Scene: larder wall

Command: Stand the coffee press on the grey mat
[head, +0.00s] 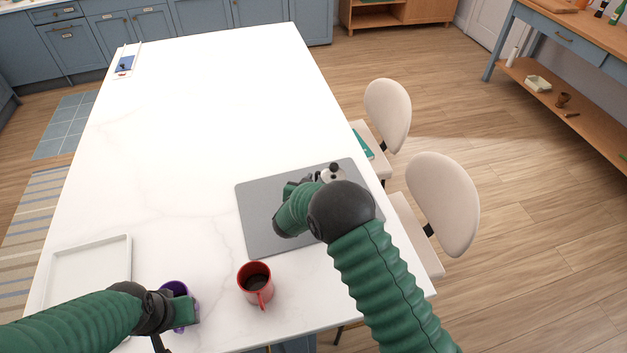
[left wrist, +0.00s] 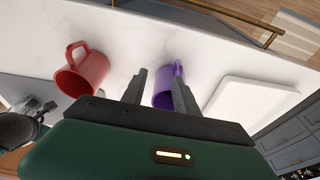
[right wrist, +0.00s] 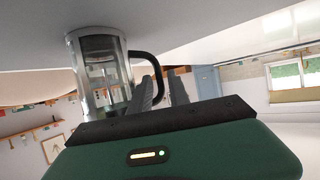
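The coffee press (right wrist: 100,75) has a clear glass body, a shiny metal frame and a black handle (right wrist: 158,70). In the right wrist view, which is upside down, its base meets the grey surface and it looks upright. In the head view the press (head: 333,173) is mostly hidden behind my right gripper (head: 298,186), at the far right part of the grey mat (head: 262,225). My right gripper's fingers (right wrist: 162,88) are apart, with the handle seen between them. My left gripper (left wrist: 159,88) is open beside the purple mug (left wrist: 163,98), near the table's front edge.
A red mug (head: 254,283) stands just in front of the mat. A white tray (head: 128,262) lies at the front left. Two pale chairs (head: 440,205) stand along the right edge. The table's middle and back are mostly clear.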

